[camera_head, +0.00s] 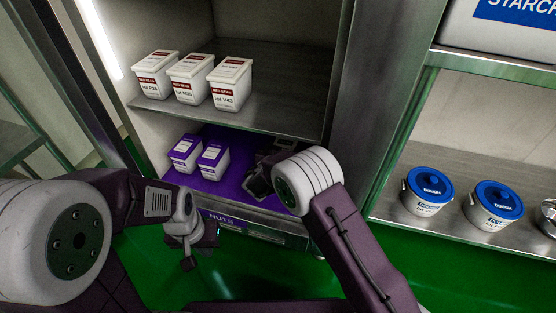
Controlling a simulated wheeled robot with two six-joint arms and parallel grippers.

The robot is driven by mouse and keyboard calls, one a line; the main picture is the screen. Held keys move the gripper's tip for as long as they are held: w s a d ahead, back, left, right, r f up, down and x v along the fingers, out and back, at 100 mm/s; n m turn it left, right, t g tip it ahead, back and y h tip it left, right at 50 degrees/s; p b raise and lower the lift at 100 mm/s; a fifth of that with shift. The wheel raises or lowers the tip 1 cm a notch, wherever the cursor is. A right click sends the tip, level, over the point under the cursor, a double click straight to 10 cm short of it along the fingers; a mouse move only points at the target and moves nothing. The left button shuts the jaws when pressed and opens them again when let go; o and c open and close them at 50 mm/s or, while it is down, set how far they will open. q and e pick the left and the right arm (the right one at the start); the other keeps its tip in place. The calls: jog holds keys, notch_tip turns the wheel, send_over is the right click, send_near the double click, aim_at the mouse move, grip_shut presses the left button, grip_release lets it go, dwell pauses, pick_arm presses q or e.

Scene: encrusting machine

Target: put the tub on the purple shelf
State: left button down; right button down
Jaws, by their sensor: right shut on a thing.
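The purple shelf (236,185) is the lower level of the cabinet, with a "NUTS" label on its front edge. Two white tubs with purple labels, a left one (185,152) and a right one (213,160), stand upright side by side on its left part. My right gripper (258,182) reaches into the right part of this shelf, low over the purple surface. It is shut on a tub that my wrist hides, so I cannot tell whether that tub touches the shelf. My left gripper (188,256) hangs in front of the cabinet, below the shelf edge, with no tub visible at it; its opening is unclear.
Three white tubs with red labels (189,78) stand on the grey shelf (275,114) above, which limits headroom. A metal post (362,95) borders the cabinet's right side. On the right rack stand two white buckets with blue lids (430,186). The floor is green.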

notch_tip(320, 180, down, 5)
jog(key=b, duration=0.2)
jog(key=shift+b, duration=0.3)
jog(key=shift+r, duration=0.1)
jog(key=shift+f, duration=0.2)
jog(key=shift+c, duration=0.7)
grip_release()
jog(key=shift+r, duration=0.2)
jog(key=p+v, duration=0.4)
jog(key=v, duration=0.8)
jog(key=shift+p, duration=0.35)
